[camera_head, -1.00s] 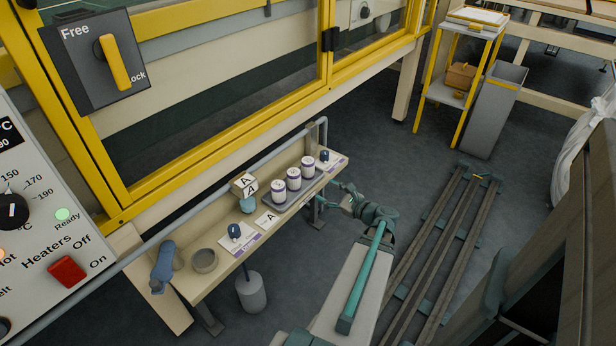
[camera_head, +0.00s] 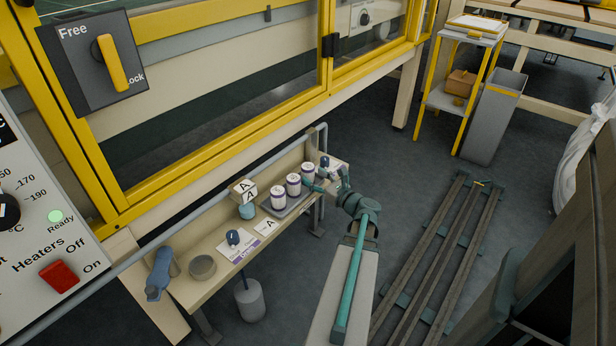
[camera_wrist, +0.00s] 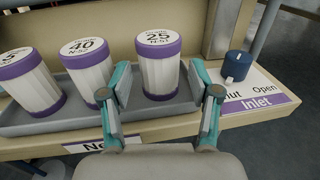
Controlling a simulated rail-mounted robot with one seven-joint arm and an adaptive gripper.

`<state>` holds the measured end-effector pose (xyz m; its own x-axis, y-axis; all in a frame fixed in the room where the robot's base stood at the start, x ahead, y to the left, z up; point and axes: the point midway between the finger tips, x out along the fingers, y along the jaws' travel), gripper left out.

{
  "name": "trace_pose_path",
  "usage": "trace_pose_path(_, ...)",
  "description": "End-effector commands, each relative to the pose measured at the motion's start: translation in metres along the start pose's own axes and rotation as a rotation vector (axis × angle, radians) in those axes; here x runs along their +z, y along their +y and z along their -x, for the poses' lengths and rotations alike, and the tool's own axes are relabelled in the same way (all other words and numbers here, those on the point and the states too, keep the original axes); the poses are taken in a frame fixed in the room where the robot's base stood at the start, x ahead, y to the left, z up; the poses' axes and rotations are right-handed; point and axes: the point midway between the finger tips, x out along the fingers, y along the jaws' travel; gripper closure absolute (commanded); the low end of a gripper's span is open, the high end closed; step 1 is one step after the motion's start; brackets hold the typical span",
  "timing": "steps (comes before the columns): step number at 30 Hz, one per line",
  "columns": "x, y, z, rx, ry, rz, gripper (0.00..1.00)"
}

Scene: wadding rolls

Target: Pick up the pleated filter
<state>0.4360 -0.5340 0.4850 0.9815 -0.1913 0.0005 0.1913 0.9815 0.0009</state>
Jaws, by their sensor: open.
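Three white pleated filters with purple end caps stand upright in a grey tray (camera_wrist: 60,119) on the bench. In the wrist view the right one (camera_wrist: 158,72) is marked 25, the middle one (camera_wrist: 90,70) 40, and the left one (camera_wrist: 30,82) 5. In the head view the one marked 25 (camera_head: 308,174) is at the far end of the row. My gripper (camera_wrist: 160,76) is open, its fingers on either side of the filter marked 25 in the picture. Whether they touch it, I cannot tell. In the head view my gripper (camera_head: 328,186) is beside that filter.
A blue inlet knob (camera_wrist: 236,65) stands right of the tray on a Shut/Open label. Along the bench are another blue knob (camera_head: 233,237), a grey bowl (camera_head: 202,267) and a blue-grey object (camera_head: 160,272). A wall rises behind the filters.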

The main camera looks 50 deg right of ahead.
Motion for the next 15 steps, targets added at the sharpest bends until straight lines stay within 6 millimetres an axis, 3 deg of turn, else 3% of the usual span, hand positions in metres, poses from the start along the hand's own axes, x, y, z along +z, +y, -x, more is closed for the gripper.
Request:
trace_pose_path(7,-0.001,0.001,-0.034,0.002,0.0,0.002,0.38)
trace_pose_path(15,0.001,0.001,-0.038,-0.001,0.0,0.001,0.38)
